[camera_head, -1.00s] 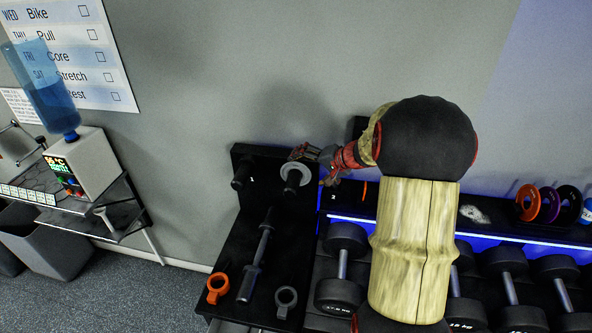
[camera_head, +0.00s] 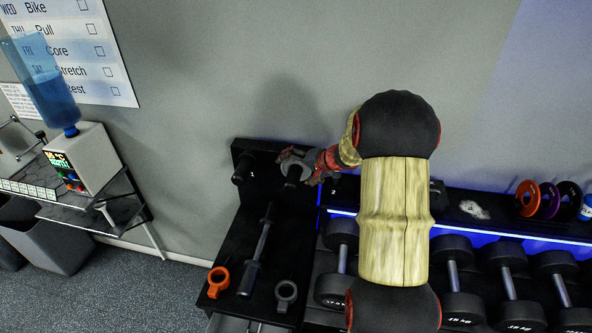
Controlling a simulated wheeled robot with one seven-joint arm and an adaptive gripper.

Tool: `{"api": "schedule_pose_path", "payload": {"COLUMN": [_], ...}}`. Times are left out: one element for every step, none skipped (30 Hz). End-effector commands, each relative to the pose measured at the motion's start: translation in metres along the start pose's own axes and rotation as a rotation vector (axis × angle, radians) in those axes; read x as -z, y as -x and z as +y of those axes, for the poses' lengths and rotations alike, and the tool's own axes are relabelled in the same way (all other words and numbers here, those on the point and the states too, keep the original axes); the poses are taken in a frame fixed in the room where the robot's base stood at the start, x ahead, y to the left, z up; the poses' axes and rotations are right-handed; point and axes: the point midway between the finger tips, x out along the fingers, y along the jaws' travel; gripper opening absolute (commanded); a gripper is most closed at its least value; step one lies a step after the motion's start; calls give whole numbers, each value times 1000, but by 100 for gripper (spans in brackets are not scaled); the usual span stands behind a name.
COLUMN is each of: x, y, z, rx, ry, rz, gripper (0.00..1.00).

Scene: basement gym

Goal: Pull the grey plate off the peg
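The grey plate (camera_head: 288,165) is a ring at the upper part of the black rack, around a dark peg (camera_head: 293,174) whose end shows through its hole. My gripper (camera_head: 295,155) is at the plate's upper right edge, with my arm reaching in from the right. The fingers overlap the plate's top in the picture and hide part of it. They are too small and dark to tell whether they are open or closed on the rim.
A second, bare peg (camera_head: 242,168) stands to the left. A dumbbell bar (camera_head: 258,250), an orange collar (camera_head: 218,281) and a grey collar (camera_head: 286,294) lie on the black rack (camera_head: 232,240) below. Dumbbells (camera_head: 453,265) and coloured plates (camera_head: 549,199) are to the right.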

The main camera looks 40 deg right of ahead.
Motion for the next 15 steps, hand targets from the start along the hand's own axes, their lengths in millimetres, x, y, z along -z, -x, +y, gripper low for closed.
{"api": "schedule_pose_path", "payload": {"x": [0, 0, 0, 0, 0, 0, 0, 0, 0, 0, 0, 0, 0, 0, 0], "y": [0, 0, 0, 0, 0, 0, 0, 0, 0, 0, 0, 0, 0, 0, 0], "z": [0, 0, 0, 0, 0, 0, 0, 0, 0, 0, 0, 0, 0, 0, 0], "rx": [0, 0, 0, 0, 0, 0, 0, 0, 0, 0, 0, 0, 0, 0, 0], "ry": [0, 0, 0, 0, 0, 0, 0, 0, 0, 0, 0, 0, 0, 0, 0], "rz": [0, 0, 0, 0, 0, 0, 0, 0, 0, 0, 0, 0, 0, 0, 0], "gripper": [90, 89, 86, 85, 83, 81, 79, 77, 75, 73, 72, 69, 68, 66, 64]}}
